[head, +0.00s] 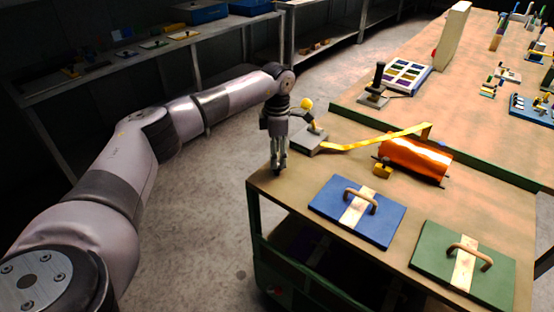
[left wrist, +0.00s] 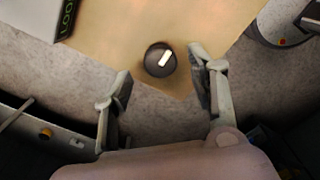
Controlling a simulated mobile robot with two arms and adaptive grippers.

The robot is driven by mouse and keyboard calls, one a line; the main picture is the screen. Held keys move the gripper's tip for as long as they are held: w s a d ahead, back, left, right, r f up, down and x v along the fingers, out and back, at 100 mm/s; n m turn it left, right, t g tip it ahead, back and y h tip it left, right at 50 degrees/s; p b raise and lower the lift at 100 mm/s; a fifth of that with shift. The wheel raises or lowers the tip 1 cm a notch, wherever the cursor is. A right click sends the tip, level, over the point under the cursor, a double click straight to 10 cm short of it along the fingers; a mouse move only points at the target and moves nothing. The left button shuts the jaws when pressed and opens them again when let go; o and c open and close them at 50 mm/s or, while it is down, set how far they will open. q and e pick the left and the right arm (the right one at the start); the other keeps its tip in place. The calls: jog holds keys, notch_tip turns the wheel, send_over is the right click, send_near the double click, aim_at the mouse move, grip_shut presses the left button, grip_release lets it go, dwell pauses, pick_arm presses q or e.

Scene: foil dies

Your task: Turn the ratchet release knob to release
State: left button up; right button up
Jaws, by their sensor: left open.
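The knob (left wrist: 160,60) is a dark round dial with a white pointer bar, seen in the left wrist view near a corner of the wooden bench top. The pointer slants up to the right. My left gripper (left wrist: 160,64) is open, with one finger on each side of the knob and visible gaps to it. In the head view my left gripper (head: 279,167) points down over the near left bench corner. I cannot make out the knob there. My right gripper is out of view.
A grey block (head: 309,139) with a yellow-ball lever stands just behind my gripper. A yellow strap (head: 375,142) runs from it toward an orange roll (head: 415,158). A blue board (head: 385,222) and a green board (head: 497,275) with handles lie on the right.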

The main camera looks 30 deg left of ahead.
pick_arm(q)
notch_tip(320, 180, up, 9)
dwell(0.3)
dwell(0.5)
